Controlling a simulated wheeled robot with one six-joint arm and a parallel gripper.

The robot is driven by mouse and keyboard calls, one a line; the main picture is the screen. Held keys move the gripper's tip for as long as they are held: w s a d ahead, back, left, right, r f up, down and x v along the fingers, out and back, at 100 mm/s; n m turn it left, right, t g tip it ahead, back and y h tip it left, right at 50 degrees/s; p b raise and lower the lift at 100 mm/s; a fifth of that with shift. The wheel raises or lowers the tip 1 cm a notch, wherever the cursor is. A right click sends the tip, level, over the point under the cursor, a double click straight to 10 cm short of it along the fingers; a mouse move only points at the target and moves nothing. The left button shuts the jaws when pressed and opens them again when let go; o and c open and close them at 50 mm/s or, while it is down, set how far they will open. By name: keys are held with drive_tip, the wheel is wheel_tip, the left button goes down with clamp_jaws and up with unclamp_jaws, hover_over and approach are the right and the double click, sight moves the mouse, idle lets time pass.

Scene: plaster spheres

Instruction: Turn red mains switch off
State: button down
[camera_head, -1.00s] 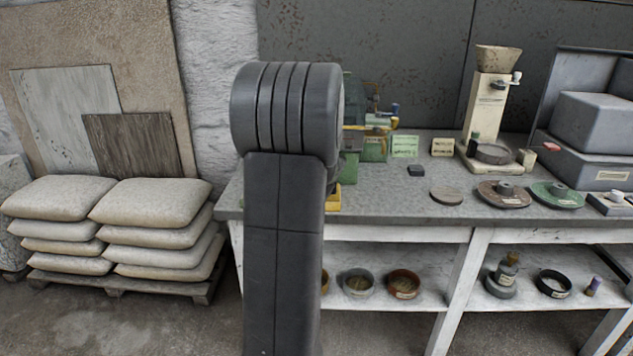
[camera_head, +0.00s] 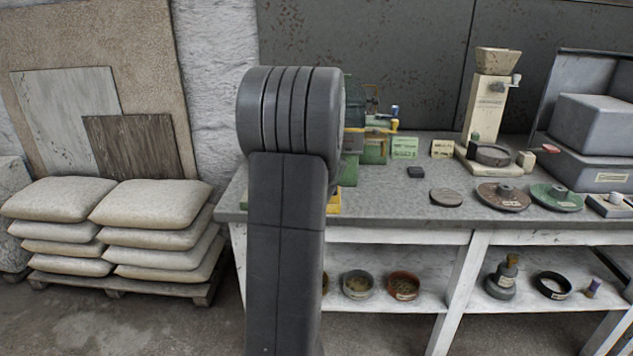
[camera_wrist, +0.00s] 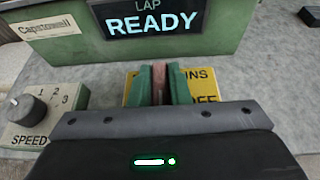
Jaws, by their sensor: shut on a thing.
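The red mains switch (camera_wrist: 158,90) shows in the wrist view as a narrow, dull red lever in front of a yellow plate (camera_wrist: 208,87). The plate's lettering is partly covered; "INS" and "FF" can be read. My gripper (camera_wrist: 159,72) has green fingers, one on each side of the lever, and is shut on it. The lever's base is hidden by the gripper, and its on or off position cannot be told. In the head view only a yellow edge (camera_head: 334,204) shows beside my arm, which hides the switch and gripper.
A green machine with a lit "READY" display (camera_wrist: 153,22) stands just behind the switch. A grey speed knob (camera_wrist: 18,106) is at the left. On the grey bench (camera_head: 400,208) are discs and a cream grinder (camera_head: 489,105). Sacks (camera_head: 150,205) are stacked at the left.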

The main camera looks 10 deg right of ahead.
drive_tip(key=shift+r+y+p, duration=0.15)
drive_tip(key=shift+y+p, duration=0.15)
drive_tip(key=shift+p, duration=0.05)
drive_tip(key=n+y+p, duration=0.3)
drive_tip(key=p, duration=0.2)
drive_tip(key=shift+d+r+n+y+p, duration=0.1)
drive_tip(key=shift+r+n+y+p, duration=0.05)
drive_tip(key=shift+n+y+p, duration=0.2)
drive_tip(key=n+y+p, duration=0.2)
drive_tip(key=n+y, duration=0.1)
drive_tip(key=y, duration=0.1)
drive_tip(key=shift+n+g+p, duration=0.25)
drive_tip(key=shift+g+p, duration=0.05)
drive_tip(key=shift+p, duration=0.1)
drive_tip(key=n+g+y, duration=0.1)
drive_tip(key=n+g+y+p, duration=0.1)
drive_tip(key=n+y, duration=0.1)
drive_tip(key=n+g+y+p, duration=0.1)
drive_tip(key=n+y, duration=0.1)
drive_tip(key=shift+f+g, duration=0.25)
drive_tip(key=shift+g, duration=0.05)
drive_tip(key=n+g+y+p, duration=0.2)
drive_tip(key=n+g+y, duration=0.1)
drive_tip(key=n+g, duration=0.2)
drive_tip(key=shift+n+y, duration=0.25)
drive_tip(key=shift+n, duration=0.15)
drive_tip(key=c, duration=1.4)
unclamp_jaws()
drive_tip(key=shift+g, duration=0.3)
drive_tip(key=shift+o, duration=0.2)
